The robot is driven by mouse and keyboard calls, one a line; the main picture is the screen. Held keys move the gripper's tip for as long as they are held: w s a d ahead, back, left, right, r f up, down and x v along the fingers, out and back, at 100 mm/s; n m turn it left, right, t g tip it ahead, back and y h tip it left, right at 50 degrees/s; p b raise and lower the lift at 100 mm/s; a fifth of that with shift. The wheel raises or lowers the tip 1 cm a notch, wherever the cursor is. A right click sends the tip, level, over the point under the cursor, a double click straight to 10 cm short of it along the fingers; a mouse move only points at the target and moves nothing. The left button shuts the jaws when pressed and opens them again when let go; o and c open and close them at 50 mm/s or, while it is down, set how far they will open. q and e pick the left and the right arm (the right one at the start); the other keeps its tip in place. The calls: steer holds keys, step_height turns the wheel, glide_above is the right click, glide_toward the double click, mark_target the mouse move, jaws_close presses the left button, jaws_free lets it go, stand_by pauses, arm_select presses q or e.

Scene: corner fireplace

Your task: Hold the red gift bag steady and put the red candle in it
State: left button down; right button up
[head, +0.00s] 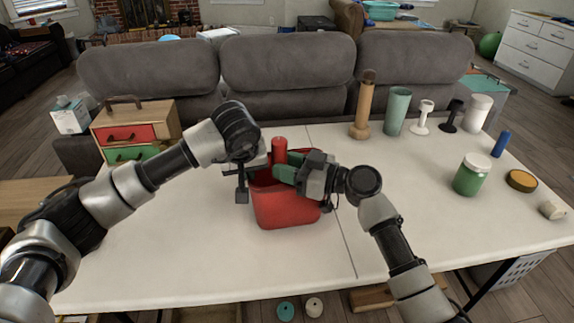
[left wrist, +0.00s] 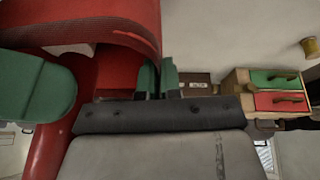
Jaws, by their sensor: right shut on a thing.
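The red gift bag (head: 285,210) stands on the white table in front of the sofa, its mouth facing up. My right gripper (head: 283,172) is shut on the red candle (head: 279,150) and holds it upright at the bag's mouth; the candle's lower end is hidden. My left gripper (head: 252,181) is at the bag's left rim, its fingers apart, one outside the bag and one near the mouth. In the left wrist view the bag's red wall (left wrist: 85,14) is very close, with a green finger pad (left wrist: 35,88) beside it. Contact between left fingers and bag cannot be told.
A small drawer cabinet (head: 137,131) stands at the table's back left. A wooden bottle-shaped piece (head: 364,108), a green cup (head: 397,110) and white and black stands line the back right. A green jar (head: 471,176) is at right. The front table is clear.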

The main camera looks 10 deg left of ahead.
arm_select(q)
steer(key=shift+r, duration=0.15)
arm_select(e)
steer(key=o, duration=1)
step_height(320, 180, down, 2)
steer(key=shift+s+f, duration=0.1)
steer(key=shift+d, duration=0.1)
arm_select(q)
steer(key=shift+a, duration=0.1)
steer(key=shift+w+f, duration=0.25)
steer(key=shift+f, duration=0.2)
steer(key=shift+s, duration=0.1)
arm_select(e)
steer(key=v, duration=0.4)
steer(key=r+v, duration=0.1)
steer(key=v, duration=0.2)
steer(key=r+v, duration=0.1)
steer(key=v, duration=0.3)
steer(key=shift+d, duration=0.35)
arm_select(q)
steer(key=c, duration=1.2)
jaws_free()
steer(key=shift+c, duration=0.2)
steer(key=shift+r, duration=0.1)
